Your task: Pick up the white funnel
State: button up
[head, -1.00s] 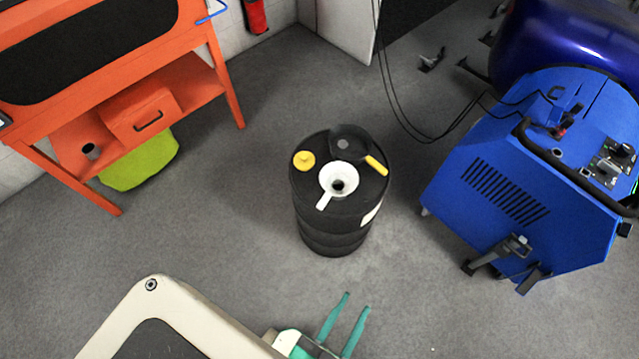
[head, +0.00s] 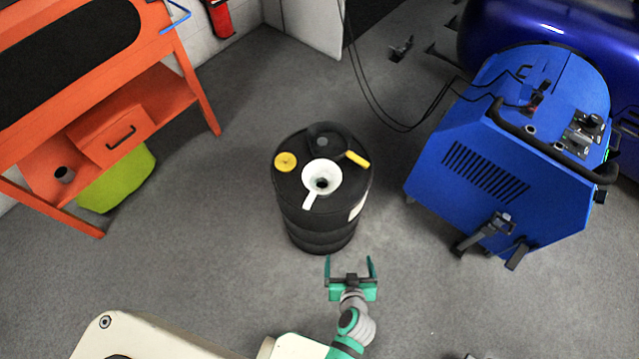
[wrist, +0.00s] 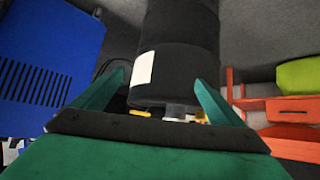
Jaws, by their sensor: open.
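The white funnel (head: 321,178) sits on top of a black drum (head: 318,230), with its white handle pointing toward the lower left. In the wrist view the drum (wrist: 180,60) shows upside down between the green fingers. The funnel cannot be made out clearly there.
A blue machine (head: 510,160) stands to the right, with black cables trailing on the floor behind it. An orange workbench (head: 150,100) with a lime-green bin (head: 118,180) is at the left. The grey floor around the drum is clear.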

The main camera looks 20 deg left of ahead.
jog(key=w+a+n+g+y, duration=0.1)
jog(key=w+a+n+y, duration=0.1)
jog(key=w, duration=0.4)
jog(key=n+g+y, duration=0.2)
jog(key=n+y, duration=0.4)
jog(key=y, duration=0.1)
send_near(318, 181)
jog(key=r+v, duration=0.1)
jog(key=v, duration=0.3)
jog(key=shift+w+a+n, duration=0.1)
jog(key=shift+a+n, duration=0.15)
jog(key=shift+n, duration=0.05)
jog(key=x, duration=1)
jog(key=shift+f, duration=0.3)
jog(key=c, duration=1)
